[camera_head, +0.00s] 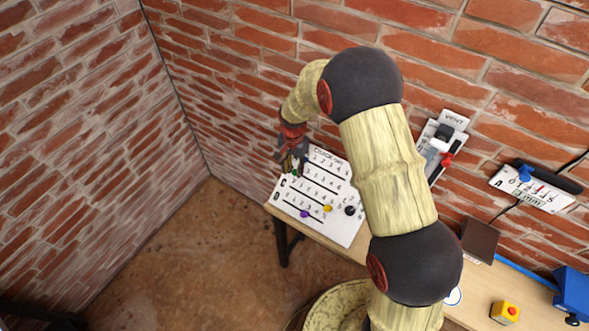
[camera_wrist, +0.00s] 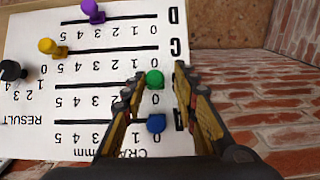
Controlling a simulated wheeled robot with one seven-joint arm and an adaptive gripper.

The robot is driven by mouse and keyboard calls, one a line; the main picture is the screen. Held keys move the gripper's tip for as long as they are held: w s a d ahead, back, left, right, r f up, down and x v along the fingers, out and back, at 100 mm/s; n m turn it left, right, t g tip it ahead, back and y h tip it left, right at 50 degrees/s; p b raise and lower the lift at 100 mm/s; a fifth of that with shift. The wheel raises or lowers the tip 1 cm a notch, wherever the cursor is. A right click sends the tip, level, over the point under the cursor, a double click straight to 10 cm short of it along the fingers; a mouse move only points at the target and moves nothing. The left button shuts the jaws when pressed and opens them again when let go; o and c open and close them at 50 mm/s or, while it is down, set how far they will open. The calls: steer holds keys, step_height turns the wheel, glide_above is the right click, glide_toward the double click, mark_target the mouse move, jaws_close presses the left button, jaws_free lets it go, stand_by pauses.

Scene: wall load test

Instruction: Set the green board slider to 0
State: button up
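The white slider board (camera_head: 340,222) is tilted on the table against the brick wall; it also shows upside down in the wrist view (camera_wrist: 110,70). The green slider knob (camera_wrist: 154,79) is at the right end of its track, by the 0 mark. In the head view the green knob (camera_head: 294,173) is partly covered by my gripper (camera_head: 292,165). In the wrist view my gripper (camera_wrist: 160,75) is open. Its fingers straddle the green knob, the left finger close beside it and a clear gap to the right finger. I cannot tell whether the left finger touches it.
A blue knob (camera_wrist: 156,123) is also between the fingers, at 0. Yellow (camera_wrist: 50,47), purple (camera_wrist: 93,11) and black (camera_wrist: 11,71) knobs are further left.

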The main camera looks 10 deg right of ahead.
mark_target(294, 171)
steer(key=shift+o, duration=0.7)
step_height(294, 171, up, 12)
stand_by(0.7)
steer(key=s+d+r+n+t+b, duration=0.2)
steer(key=s+d+r+b, duration=0.1)
steer(key=s, duration=0.7)
steer(key=s+d+r+n+t+b, duration=0.1)
steer(key=s+d+r+n+b, duration=0.1)
steer(key=s+b, duration=0.4)
steer(key=s+d+r+n+t+b, duration=0.2)
steer(key=s+d+r+n+b, duration=0.1)
steer(key=s, duration=1.1)
steer(key=shift+d+r+n+t+b, duration=0.35)
steer(key=shift+d+n+b, duration=0.35)
steer(key=shift+b, duration=0.4)
